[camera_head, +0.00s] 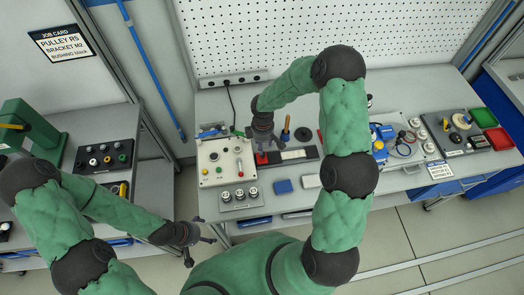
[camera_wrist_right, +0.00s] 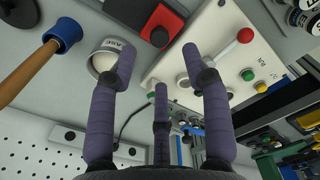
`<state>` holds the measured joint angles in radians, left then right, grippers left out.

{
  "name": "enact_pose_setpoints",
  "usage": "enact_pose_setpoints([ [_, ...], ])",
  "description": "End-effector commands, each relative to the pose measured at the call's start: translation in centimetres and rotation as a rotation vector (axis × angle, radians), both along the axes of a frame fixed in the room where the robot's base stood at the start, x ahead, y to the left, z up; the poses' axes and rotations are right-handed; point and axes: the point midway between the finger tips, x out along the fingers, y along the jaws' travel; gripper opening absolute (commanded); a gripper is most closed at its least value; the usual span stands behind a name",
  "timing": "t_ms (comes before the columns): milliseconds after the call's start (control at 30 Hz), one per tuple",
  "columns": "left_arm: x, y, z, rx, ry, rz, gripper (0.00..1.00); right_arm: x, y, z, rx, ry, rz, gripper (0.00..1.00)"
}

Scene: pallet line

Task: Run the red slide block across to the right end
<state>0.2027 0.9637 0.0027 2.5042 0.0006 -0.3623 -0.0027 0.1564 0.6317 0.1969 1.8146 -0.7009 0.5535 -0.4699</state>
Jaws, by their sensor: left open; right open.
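The red slide block (camera_head: 261,158) sits at the left end of a dark slide rail (camera_head: 310,152) with a white strip, on the middle bench. In the right wrist view the red block (camera_wrist_right: 168,18) shows near the top, beyond the fingertips, with a dark round part on it. My right gripper (camera_head: 262,138) is open and empty, close above the left end of the rail. Its fingers (camera_wrist_right: 158,62) appear apart from the block. My left gripper (camera_head: 192,243) is open and empty, low at the front, away from the rail.
A control panel (camera_head: 214,176) with a red-knobbed lever stands left of the rail. A wooden-handled tool (camera_head: 286,128) stands behind it. My right arm hides part of the bench to the right.

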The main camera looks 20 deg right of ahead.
Motion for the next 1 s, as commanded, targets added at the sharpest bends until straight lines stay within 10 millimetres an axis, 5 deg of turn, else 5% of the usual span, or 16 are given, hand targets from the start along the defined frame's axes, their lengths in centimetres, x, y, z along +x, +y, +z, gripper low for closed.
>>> enact_pose_setpoints([
  [400, 0.1, 0.0, -0.2, 0.0, -0.001, 0.0, 0.86, -0.1, 0.0, -6.1, 0.001, 0.002, -0.001, 0.49],
  [800, 0.1, 0.0, -0.2, 0.0, -0.001, 0.0, 0.86, 0.0, 0.0, -6.7, 0.002, 0.0, -0.001, 0.49],
  [1000, 0.1, 0.0, -0.2, 0.0, -0.001, 0.0, 0.86, 0.0, 0.1, -6.7, 0.002, 0.0, -0.001, 0.0],
])
